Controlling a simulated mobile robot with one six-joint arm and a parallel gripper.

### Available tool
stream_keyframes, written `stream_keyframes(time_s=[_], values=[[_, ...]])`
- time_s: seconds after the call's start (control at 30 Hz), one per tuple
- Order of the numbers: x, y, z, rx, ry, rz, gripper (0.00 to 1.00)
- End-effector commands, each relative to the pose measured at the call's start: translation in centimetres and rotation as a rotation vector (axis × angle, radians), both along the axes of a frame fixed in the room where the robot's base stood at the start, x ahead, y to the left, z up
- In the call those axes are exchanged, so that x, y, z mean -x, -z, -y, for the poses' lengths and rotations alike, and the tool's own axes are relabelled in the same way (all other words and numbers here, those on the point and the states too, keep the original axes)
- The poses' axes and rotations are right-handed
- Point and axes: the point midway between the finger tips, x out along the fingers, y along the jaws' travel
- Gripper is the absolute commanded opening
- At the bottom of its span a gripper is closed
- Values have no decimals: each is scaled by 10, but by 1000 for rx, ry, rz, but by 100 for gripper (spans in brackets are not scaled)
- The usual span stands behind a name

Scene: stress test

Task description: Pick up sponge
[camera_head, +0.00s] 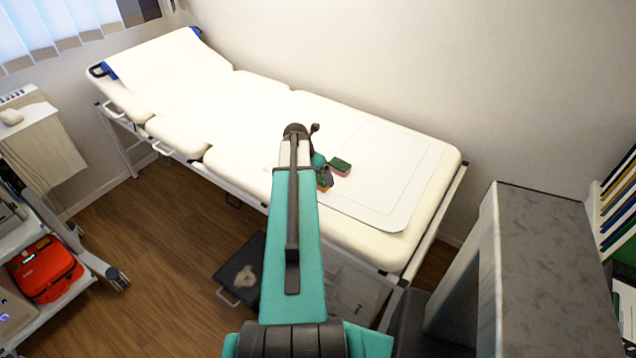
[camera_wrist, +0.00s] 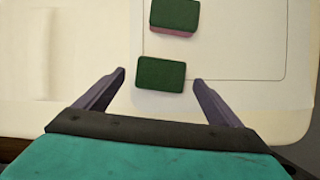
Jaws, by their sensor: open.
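Two green-topped sponges lie on the white mat on the padded couch. The nearer sponge (camera_wrist: 161,74) lies between my gripper's fingertips in the wrist view, with a gap on each side. In the head view this sponge (camera_head: 323,188) shows an orange lower layer and is partly hidden by my arm and gripper. The farther sponge (camera_head: 340,166) has a pink lower layer; it also shows at the top of the wrist view (camera_wrist: 175,16). My gripper (camera_wrist: 160,78) is open, its two fingers reaching toward the nearer sponge. Its height above the mat is hard to tell.
The white mat (camera_head: 395,190) lies on the cream couch (camera_head: 440,185), with free room to the right of the sponges. The wall runs behind the couch. A grey-topped cabinet (camera_head: 560,260) stands at the right. A red case (camera_head: 45,268) sits on a cart at the left.

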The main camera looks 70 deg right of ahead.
Motion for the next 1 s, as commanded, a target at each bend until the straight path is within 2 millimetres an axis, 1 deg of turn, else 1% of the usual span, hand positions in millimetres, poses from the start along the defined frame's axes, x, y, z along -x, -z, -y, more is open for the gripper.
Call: stream_keyframes(time_s=[0.3,0.4,1.0], values=[[3,26,12,-1,0,-1,88],[3,31,14,0,0,0,88],[3,33,14,0,0,0,88]])
